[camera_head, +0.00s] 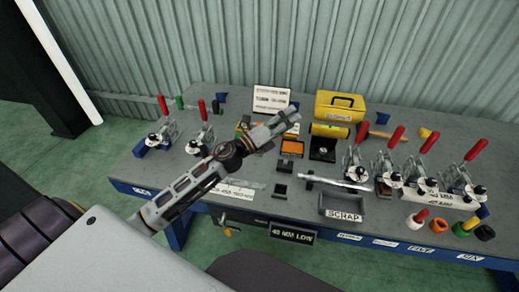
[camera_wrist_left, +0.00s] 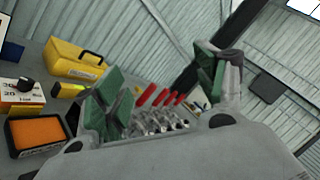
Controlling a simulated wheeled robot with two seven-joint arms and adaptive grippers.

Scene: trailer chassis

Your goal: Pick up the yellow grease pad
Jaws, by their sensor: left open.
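A flat orange-yellow pad in a black tray (camera_head: 291,146), the only thing I see that resembles the grease pad, lies on the grey bench. It also shows at the lower left of the left wrist view (camera_wrist_left: 36,132). My left gripper (camera_head: 287,117) is above the bench, just left of and beyond the pad in the head view, and apart from it. Its two green-padded fingers (camera_wrist_left: 158,88) are spread with nothing between them. My right gripper is not in view.
A yellow toolbox (camera_head: 339,106) and a white sign (camera_head: 270,99) stand behind the pad. Red-handled clamps (camera_head: 203,130) line both sides of the bench. A grey scrap bin (camera_head: 342,209) stands near the front edge. Small black blocks (camera_head: 284,166) lie before the pad.

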